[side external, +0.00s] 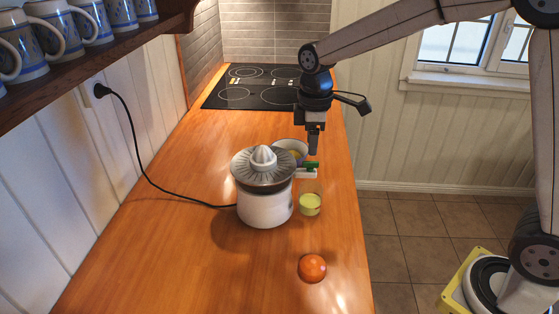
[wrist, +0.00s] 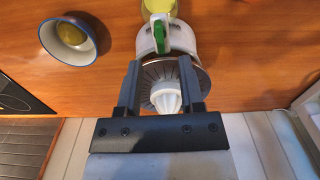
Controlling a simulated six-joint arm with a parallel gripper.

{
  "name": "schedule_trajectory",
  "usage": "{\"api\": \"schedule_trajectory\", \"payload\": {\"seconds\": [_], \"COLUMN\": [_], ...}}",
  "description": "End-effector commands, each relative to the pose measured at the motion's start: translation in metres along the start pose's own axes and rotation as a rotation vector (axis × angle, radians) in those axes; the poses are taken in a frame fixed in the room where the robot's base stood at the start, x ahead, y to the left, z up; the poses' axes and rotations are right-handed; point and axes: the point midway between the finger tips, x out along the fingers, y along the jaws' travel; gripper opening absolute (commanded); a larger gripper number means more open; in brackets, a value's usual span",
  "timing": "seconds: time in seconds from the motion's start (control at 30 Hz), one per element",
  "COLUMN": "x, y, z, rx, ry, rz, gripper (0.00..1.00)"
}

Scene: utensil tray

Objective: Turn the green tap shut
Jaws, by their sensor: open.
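The white juicer (side external: 265,207) stands on the wooden counter, with a grey ribbed dish and white cone on top; its cone (wrist: 166,98) shows in the wrist view. The green tap (side external: 312,165) sits on the white spout at the juicer's right side. In the wrist view the green tap (wrist: 160,37) lies just beyond the fingertips, its lever in line with the spout. A glass of pale yellow juice (side external: 310,204) stands below the spout. My gripper (side external: 314,152) points down just above the tap; its fingers (wrist: 159,66) are open and empty. Contact with the tap cannot be told.
A bowl (side external: 294,147) with a yellow fruit stands behind the juicer. An orange fruit (side external: 312,268) lies at the front. A black cord (side external: 150,178) runs from the wall socket to the juicer. A black cooktop (side external: 255,88) is at the back. The counter's left front is clear.

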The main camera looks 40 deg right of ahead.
Motion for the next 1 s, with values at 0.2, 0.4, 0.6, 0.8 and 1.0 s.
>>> {"api": "schedule_trajectory", "payload": {"seconds": [0.2, 0.4, 0.6, 0.8, 1.0], "x": [0.028, 0.043, 0.047, 0.047, 0.047], "y": [0.000, 0.000, 0.000, 0.000, 0.000], "z": [0.000, 0.000, 0.000, 0.000, 0.000], "rx": [0.000, 0.000, 0.000, 0.000, 0.000], "ry": [-0.002, -0.001, 0.000, 0.000, 0.000], "rz": [-0.003, -0.001, 0.000, 0.000, 0.000], "gripper": [0.49, 0.49, 0.49, 0.36, 0.00]}}
